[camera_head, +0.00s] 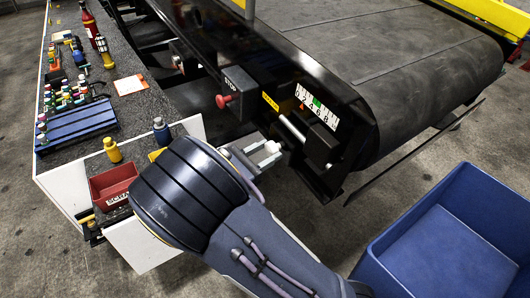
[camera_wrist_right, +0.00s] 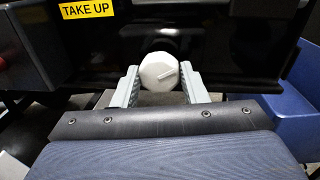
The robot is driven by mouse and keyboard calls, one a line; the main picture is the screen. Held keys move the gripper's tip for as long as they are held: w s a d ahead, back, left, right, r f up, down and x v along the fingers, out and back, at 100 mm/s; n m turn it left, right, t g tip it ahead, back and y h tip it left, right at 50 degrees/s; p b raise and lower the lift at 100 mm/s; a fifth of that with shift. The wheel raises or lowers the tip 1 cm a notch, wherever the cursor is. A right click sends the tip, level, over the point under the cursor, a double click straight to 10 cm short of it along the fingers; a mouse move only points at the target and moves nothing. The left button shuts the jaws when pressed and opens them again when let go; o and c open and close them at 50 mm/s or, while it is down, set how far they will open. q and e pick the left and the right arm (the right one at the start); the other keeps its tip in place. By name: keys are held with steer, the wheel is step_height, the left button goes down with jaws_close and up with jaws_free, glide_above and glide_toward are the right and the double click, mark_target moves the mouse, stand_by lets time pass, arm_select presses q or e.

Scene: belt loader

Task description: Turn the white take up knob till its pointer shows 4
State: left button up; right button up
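The white take up knob (camera_head: 272,147) sits on the front of the belt frame. In the head view my right gripper (camera_head: 264,158) reaches the knob from the lower left. A small orange pointer (camera_head: 302,107) stands left of the green mark, toward the low numbers. My left gripper is not in view.
A red stop button (camera_head: 223,101) is on a dark box left of the scale. A yellow TAKE UP label (camera_wrist_right: 87,9) is above the knob. A blue bin (camera_head: 455,240) stands at the lower right. A bench (camera_head: 140,95) with bottles and a red tray (camera_head: 112,187) is at left.

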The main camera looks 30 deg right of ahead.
steer(key=c, duration=0.4)
steer(key=shift+m, duration=0.4)
steer(key=m, duration=0.2)
steer(key=m+b, duration=0.2)
steer(key=m, duration=0.1)
steer(key=shift+f+m+h, duration=0.25)
steer(key=shift+m+h, duration=0.05)
steer(key=m+b, duration=0.3)
steer(key=m, duration=0.2)
steer(key=shift+m+g, duration=0.3)
steer(key=shift+m, duration=0.1)
steer(key=o, duration=1)
steer(key=shift+r, duration=0.1)
